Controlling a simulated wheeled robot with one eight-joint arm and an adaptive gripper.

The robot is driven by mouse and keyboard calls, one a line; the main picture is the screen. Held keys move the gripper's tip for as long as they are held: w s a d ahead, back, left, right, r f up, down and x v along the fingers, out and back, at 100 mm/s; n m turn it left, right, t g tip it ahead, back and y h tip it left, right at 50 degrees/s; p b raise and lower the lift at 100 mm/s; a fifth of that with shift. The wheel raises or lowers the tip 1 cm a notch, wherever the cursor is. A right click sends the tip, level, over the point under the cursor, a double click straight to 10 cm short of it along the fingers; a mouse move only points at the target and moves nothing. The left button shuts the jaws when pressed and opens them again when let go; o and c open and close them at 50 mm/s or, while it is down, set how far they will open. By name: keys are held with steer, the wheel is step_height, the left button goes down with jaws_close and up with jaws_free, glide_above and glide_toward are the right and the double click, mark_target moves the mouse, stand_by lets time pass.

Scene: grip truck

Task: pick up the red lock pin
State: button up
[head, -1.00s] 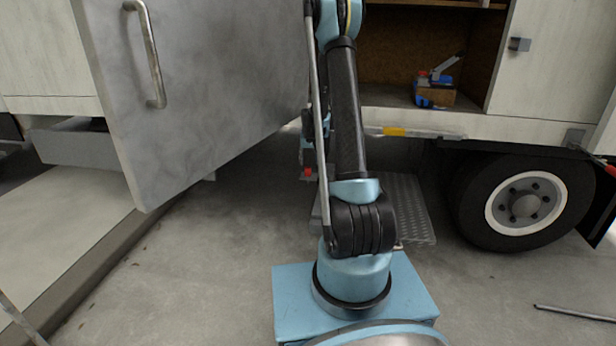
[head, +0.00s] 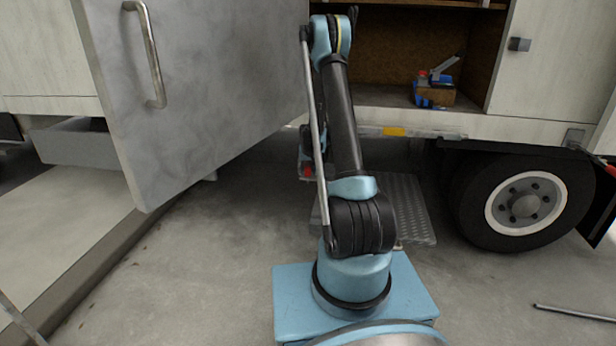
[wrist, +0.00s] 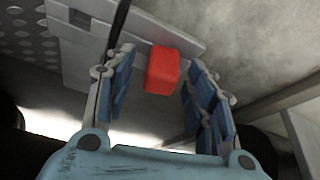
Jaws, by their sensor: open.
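The red lock pin (wrist: 161,72) shows as a red block in the upper middle of the wrist view, in front of a grey metal plate. My gripper (wrist: 157,58) is open, with one blue-padded finger to each side of the red block. I cannot tell whether either finger touches it. In the head view a small red patch, likely the pin (head: 308,171), shows just left of my arm, low by the truck's side. My gripper is mostly hidden there behind my arm.
A grey door panel (head: 200,80) stands open at left. A tread-plate step (head: 405,205) lies behind my arm, and a truck wheel (head: 525,203) is at right. An open compartment (head: 400,65) holds a blue tool on a wooden block (head: 438,97). A rod (head: 575,313) lies on the floor.

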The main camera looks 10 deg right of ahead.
steer(key=shift+w+f, duration=0.1)
steer(key=shift+f, duration=0.15)
jaws_close()
steer(key=shift+r, duration=0.1)
